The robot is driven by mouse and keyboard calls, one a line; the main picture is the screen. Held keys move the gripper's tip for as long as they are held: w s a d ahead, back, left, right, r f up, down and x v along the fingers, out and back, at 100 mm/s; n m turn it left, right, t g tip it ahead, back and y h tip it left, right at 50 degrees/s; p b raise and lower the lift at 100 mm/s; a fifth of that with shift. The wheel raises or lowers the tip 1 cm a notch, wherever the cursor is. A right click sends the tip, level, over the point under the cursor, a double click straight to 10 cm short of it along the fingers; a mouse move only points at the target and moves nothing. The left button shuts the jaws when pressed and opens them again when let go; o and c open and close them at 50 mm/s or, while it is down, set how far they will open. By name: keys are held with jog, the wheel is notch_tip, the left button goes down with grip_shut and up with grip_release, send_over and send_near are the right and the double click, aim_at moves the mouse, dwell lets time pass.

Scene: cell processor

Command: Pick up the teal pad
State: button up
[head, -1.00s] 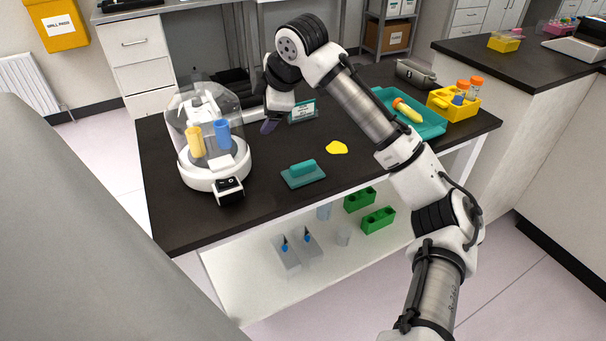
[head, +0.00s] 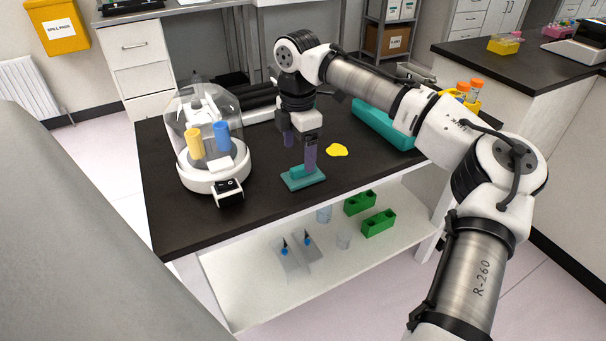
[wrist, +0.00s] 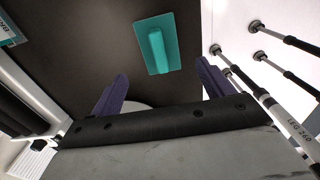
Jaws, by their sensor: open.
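The teal pad (head: 304,180) lies flat on the dark bench top near its front edge, a thin plate with a raised bar handle along its middle. In the wrist view the teal pad (wrist: 157,43) is beyond the fingertips, roughly between their lines. My gripper (head: 300,155) points down above the pad, its two purple fingers apart. In the head view one finger overlaps the pad and hides part of its handle. In the wrist view my gripper (wrist: 161,82) is open with nothing between the fingers.
A white domed machine (head: 213,180) with yellow and blue tubes stands to the left. A teal tray (head: 385,125) sits at the right, partly behind my arm. Green racks (head: 378,222) are on the shelf below.

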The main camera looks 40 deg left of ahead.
aim_at(301, 166)
jog(key=shift+w+d+f, duration=0.1)
jog(key=shift+f, duration=1.35)
jog(key=shift+w+d+f, duration=0.1)
jog(key=shift+f, duration=1.35)
jog(key=c, duration=1.1)
